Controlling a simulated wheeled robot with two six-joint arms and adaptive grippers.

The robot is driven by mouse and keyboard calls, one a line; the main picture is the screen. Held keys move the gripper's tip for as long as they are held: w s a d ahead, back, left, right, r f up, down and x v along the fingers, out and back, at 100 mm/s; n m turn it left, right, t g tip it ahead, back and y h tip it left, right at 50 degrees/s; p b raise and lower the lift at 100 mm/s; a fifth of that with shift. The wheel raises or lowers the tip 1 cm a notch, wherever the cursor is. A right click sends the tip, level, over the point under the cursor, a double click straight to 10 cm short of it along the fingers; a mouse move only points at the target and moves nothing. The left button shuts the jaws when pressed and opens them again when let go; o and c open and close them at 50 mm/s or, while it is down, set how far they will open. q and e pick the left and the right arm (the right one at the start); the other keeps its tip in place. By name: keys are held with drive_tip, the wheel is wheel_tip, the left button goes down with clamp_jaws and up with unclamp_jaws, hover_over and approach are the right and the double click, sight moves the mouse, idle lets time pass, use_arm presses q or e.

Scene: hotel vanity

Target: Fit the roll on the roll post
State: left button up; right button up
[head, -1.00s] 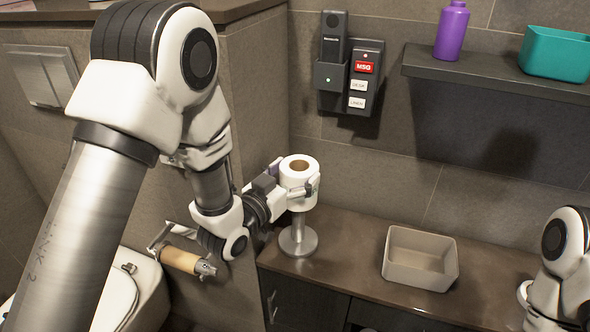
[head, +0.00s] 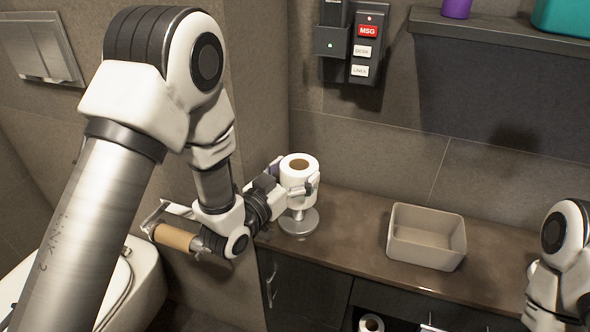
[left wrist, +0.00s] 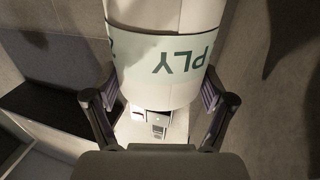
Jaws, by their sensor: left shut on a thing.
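A white toilet roll (head: 299,172) stands upright in my left gripper (head: 290,190), whose fingers are shut on its sides. In the left wrist view the roll (left wrist: 165,65) fills the space between the two fingers, its printed band facing me. The metal roll post (head: 299,221) stands on the counter directly below the roll, with its round base and a short length of stem showing. The roll hides the upper part of the post, and no post tip shows in its brown core. My right arm shows at the right edge, but its gripper is out of view.
A beige open bin (head: 428,237) stands on the counter (head: 345,225) to the right, with bare counter between. A wall holder with a brown core (head: 176,237) is at the left. Another roll (head: 371,323) sits under the counter.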

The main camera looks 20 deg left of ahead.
use_arm(q)
drive_tip(key=shift+f+b, duration=2.2)
drive_tip(key=shift+f, duration=0.9)
drive_tip(key=o, duration=1)
drive_tip(key=shift+o, duration=0.2)
drive_tip(key=shift+r, duration=0.1)
wheel_tip(320, 180, up, 10)
drive_tip(key=shift+f, duration=0.1)
